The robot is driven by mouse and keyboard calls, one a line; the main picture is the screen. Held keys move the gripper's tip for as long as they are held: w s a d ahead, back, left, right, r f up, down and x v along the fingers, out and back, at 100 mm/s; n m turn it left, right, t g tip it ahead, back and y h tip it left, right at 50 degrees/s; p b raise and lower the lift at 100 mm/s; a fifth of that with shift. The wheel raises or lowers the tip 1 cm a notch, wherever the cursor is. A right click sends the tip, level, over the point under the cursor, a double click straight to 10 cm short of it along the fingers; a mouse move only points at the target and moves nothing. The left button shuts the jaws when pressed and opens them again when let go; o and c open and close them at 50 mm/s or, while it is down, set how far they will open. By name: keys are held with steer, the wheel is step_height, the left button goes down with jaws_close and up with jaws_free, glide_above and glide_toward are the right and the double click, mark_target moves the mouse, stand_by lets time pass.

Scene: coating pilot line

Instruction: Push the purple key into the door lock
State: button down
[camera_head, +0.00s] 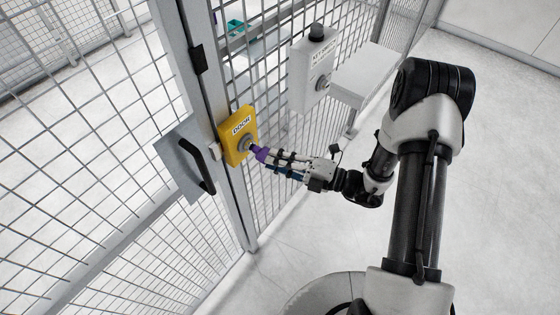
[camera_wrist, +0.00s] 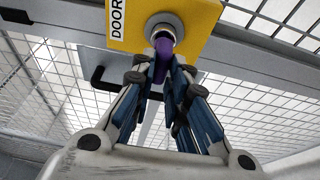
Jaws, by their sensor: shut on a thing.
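The purple key (camera_head: 261,154) is between the fingertips of my gripper (camera_head: 270,158), which is shut on it. In the wrist view the key (camera_wrist: 163,50) points up from the gripper (camera_wrist: 168,78) to the round metal lock (camera_wrist: 163,28) on the yellow box. Its tip meets the lock face or is inside it; the depth cannot be told. The yellow door lock box (camera_head: 238,127) is marked DOOR and is mounted on the fence post. The lock (camera_head: 244,144) is partly hidden behind the key in the head view.
A black door handle (camera_head: 199,165) on a grey plate is left of the box. Mesh fence panels (camera_head: 90,130) run on both sides. A grey key switch box (camera_head: 312,70) with a black knob and a white shelf (camera_head: 368,77) stand to the right. The floor is clear.

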steer(key=shift+w+a, duration=0.2)
steer(key=shift+a, duration=0.05)
steer(key=c, duration=1.5)
jaws_free()
steer(key=v, duration=1.2)
